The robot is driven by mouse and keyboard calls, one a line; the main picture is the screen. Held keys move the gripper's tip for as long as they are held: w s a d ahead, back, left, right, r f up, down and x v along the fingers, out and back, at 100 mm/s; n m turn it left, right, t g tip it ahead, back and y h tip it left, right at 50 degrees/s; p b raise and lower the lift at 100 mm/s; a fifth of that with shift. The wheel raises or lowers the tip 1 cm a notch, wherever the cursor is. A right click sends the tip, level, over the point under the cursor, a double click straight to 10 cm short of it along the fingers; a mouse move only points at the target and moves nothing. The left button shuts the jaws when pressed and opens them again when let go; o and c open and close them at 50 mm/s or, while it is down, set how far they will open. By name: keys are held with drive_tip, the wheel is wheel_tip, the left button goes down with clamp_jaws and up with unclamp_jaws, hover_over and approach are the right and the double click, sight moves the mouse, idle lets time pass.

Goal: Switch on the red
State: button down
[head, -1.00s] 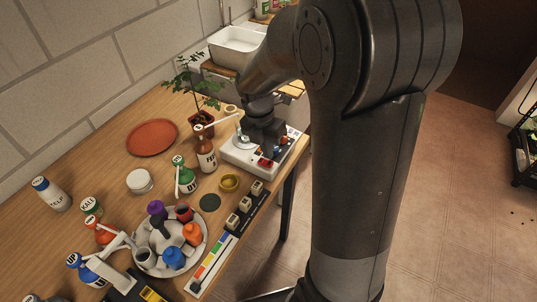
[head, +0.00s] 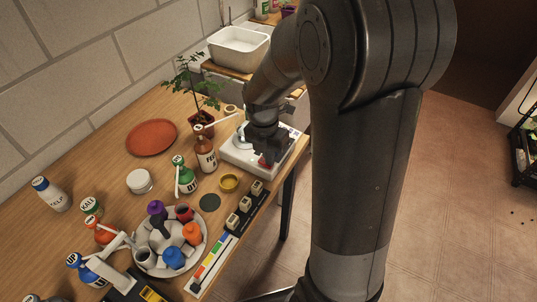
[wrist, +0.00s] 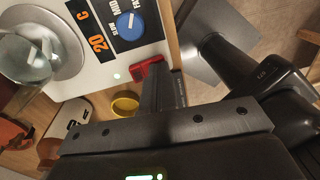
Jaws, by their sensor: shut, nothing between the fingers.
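The white stirrer-like device (head: 240,158) stands near the table's right edge. Its red switch (wrist: 147,67) shows in the wrist view at the device's corner, and a bit of red shows under the fingers in the head view (head: 265,163). My gripper (head: 268,157) is shut and empty, pointing down at the switch. In the wrist view its fingers (wrist: 160,78) are right at the switch; I cannot tell whether they touch it. A small pale green light (wrist: 117,76) shows beside the switch. The switch's rocker position is partly hidden.
The device also carries a blue knob (wrist: 130,26), an orange "20 C" display (wrist: 95,33) and a glass vessel (wrist: 28,58) on its plate. The table edge is just right.

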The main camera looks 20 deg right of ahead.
sight(261, 159)
drive_tip(key=shift+w+a+r, duration=0.15)
drive_tip(key=shift+w+a, duration=0.4)
wheel_tip(261, 159, up, 14)
idle(0.7)
drive_tip(key=shift+a, duration=0.1)
drive_tip(key=shift+w+a, duration=0.25)
drive_tip(key=shift+w, duration=0.05)
